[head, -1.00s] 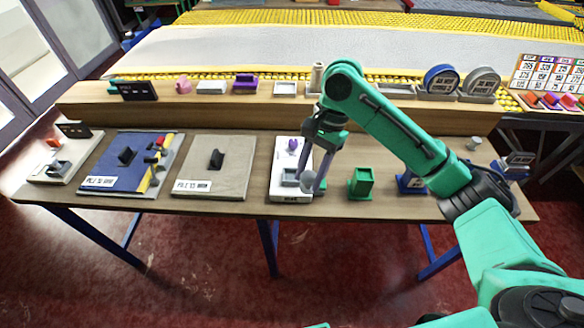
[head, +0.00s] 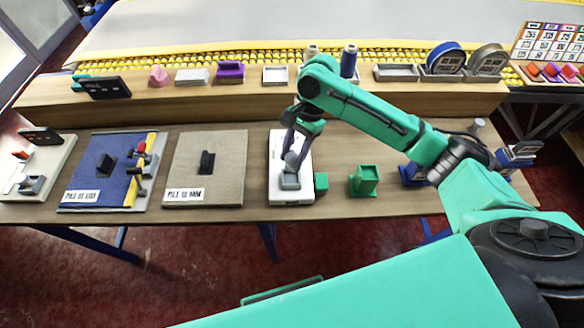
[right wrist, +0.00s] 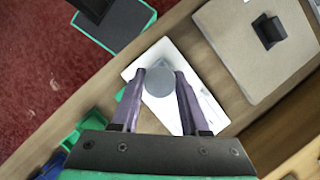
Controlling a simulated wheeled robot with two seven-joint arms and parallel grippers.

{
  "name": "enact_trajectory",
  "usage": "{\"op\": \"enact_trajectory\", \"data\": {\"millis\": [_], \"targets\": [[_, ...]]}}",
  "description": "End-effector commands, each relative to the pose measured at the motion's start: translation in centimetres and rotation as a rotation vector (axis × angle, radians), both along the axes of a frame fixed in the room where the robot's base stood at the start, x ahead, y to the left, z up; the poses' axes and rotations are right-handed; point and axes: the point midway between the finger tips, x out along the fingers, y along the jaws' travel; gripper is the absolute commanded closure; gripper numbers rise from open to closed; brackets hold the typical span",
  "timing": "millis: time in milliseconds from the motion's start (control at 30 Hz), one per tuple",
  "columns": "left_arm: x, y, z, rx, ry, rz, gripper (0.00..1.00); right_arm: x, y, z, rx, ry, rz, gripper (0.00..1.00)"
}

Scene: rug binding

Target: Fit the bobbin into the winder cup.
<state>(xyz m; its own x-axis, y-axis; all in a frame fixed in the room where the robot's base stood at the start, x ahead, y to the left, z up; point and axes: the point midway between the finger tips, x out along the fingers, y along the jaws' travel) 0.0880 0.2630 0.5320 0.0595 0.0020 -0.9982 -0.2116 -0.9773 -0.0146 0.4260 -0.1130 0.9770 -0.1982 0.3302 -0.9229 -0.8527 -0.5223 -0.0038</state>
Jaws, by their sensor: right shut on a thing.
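My right gripper (head: 291,158) is shut on a grey bobbin (right wrist: 159,81), whose round end shows between the fingertips in the right wrist view. In the head view the bobbin (head: 291,160) is directly above or at the grey winder cup (head: 290,182). I cannot tell whether it has entered the cup. The cup stands at the front of the white winder base (head: 276,150). In the right wrist view the bobbin and fingers hide the cup, and the white base (right wrist: 140,66) shows around them. My left gripper is not in view.
A small green block (head: 321,183) is close to the right of the winder, with a green holder (head: 364,180) farther right. A beige rug sample (head: 230,160) and a blue one (head: 85,180) lie left. A wooden shelf (head: 220,102) with spools and trays runs behind.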

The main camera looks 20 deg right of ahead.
Motion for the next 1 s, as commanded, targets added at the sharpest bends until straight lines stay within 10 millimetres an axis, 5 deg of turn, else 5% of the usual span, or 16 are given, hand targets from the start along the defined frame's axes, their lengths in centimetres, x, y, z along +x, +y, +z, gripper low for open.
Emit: {"op": "enact_trajectory", "data": {"millis": [300, 567, 600, 667, 1000], "targets": [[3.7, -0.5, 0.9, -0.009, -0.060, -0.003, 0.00, 0.0, 0.0, -6.0, 0.000, 0.002, -0.001, 1.00], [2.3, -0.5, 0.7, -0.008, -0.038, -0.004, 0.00, -0.2, -0.1, -7.7, -0.004, 0.007, 0.000, 1.00], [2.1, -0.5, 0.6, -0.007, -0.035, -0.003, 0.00, -0.3, -0.1, -7.8, -0.006, 0.009, 0.000, 0.47], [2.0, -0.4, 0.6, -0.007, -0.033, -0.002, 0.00, -0.3, -0.1, -7.8, -0.006, 0.010, 0.001, 0.25], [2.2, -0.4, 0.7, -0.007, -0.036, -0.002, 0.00, 0.0, -0.1, -7.5, -0.002, 0.001, -0.001, 0.25]]}}
